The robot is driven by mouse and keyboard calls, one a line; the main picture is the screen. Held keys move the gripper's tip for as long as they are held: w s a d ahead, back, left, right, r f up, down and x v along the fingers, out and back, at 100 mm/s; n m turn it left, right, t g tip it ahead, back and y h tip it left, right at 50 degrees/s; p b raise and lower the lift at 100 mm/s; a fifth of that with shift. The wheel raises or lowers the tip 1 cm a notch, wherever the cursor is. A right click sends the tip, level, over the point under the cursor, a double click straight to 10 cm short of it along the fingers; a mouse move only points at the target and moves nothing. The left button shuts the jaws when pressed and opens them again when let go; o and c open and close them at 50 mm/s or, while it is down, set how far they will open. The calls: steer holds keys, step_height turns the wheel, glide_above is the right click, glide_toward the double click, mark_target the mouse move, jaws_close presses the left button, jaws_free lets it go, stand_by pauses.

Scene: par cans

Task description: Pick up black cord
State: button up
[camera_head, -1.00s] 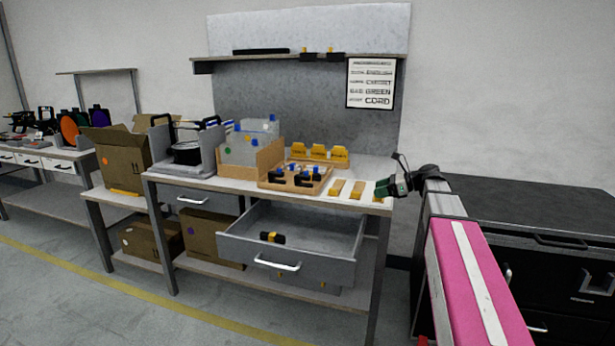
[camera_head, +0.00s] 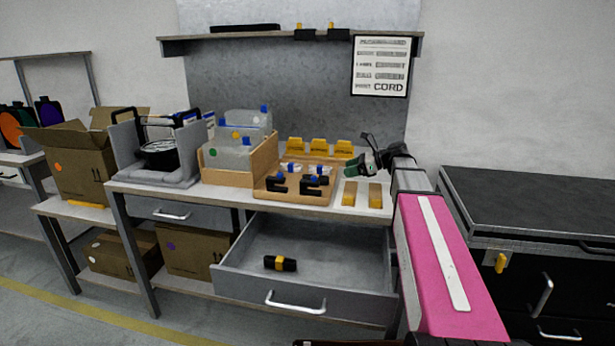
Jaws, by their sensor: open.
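A small black bundle with a yellow band (camera_head: 280,263) lies in the open grey drawer (camera_head: 345,273), towards its front left. It looks like a black cord, but it is too small to make out strands. My gripper (camera_head: 362,167) is open, above the right end of the workbench top (camera_head: 225,198), well above and to the right of the bundle. I see nothing held in it. My pink arm link (camera_head: 447,262) reaches in from the lower right and covers the bench's right end.
A wooden tray (camera_head: 262,196) with black clamp-like pieces stands beside yellow blocks (camera_head: 349,193). Left are a crate (camera_head: 274,156) of clear containers and a grey stand (camera_head: 188,182). A black cabinet (camera_head: 530,205) stands right. The drawer is mostly empty.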

mark_target(324, 176)
steer(key=x, duration=1)
steer(key=shift+a+f, duration=0.1)
steer(key=shift+a, duration=0.2)
steer(key=c, duration=1.1)
